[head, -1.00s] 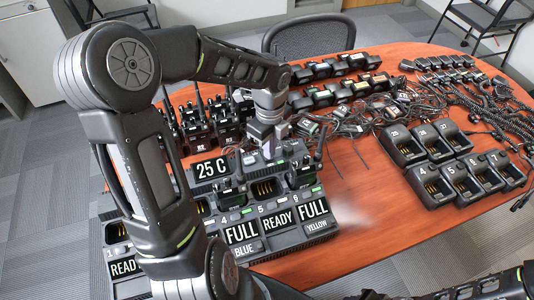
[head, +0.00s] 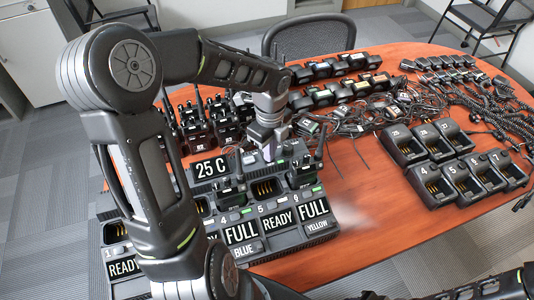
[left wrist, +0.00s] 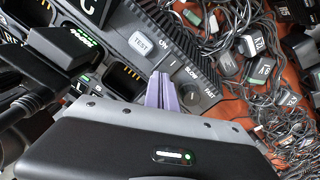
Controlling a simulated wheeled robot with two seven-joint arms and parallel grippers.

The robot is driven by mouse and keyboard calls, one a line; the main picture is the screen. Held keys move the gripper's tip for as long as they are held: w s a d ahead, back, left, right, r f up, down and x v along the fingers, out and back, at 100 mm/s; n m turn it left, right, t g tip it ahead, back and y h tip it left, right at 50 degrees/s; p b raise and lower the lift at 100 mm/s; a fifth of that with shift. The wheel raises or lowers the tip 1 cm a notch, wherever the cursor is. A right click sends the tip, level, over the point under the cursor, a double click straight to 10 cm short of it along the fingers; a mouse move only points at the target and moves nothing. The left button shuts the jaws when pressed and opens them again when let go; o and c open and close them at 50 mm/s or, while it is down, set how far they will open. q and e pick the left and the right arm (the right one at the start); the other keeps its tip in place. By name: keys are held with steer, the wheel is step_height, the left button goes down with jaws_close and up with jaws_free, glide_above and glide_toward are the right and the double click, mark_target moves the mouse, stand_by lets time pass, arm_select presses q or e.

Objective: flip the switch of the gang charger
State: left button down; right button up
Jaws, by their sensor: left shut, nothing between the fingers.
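The gang charger (head: 290,240) is a dark multi-bay unit on the table, with READY and FULL displays and a "25 C" display (head: 211,168). My left gripper (head: 270,153) points down at its back edge, by that display. In the left wrist view the shut, empty lilac fingers (left wrist: 161,90) are at the charger's control panel (left wrist: 175,65), below the "ON" label.
Radios with antennas (head: 195,125) stand left of the gripper, and some sit in charger bays. Tangled cables (head: 335,128) lie behind to the right. Single chargers (head: 440,185) stand at the right. Bare table (head: 370,205) is free between them and the gang charger.

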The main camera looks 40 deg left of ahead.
arm_select(q)
steer(key=shift+f, duration=0.2)
steer(key=shift+r, duration=0.15)
step_height(320, 180, up, 7)
steer(key=p, duration=0.6)
stand_by(0.6)
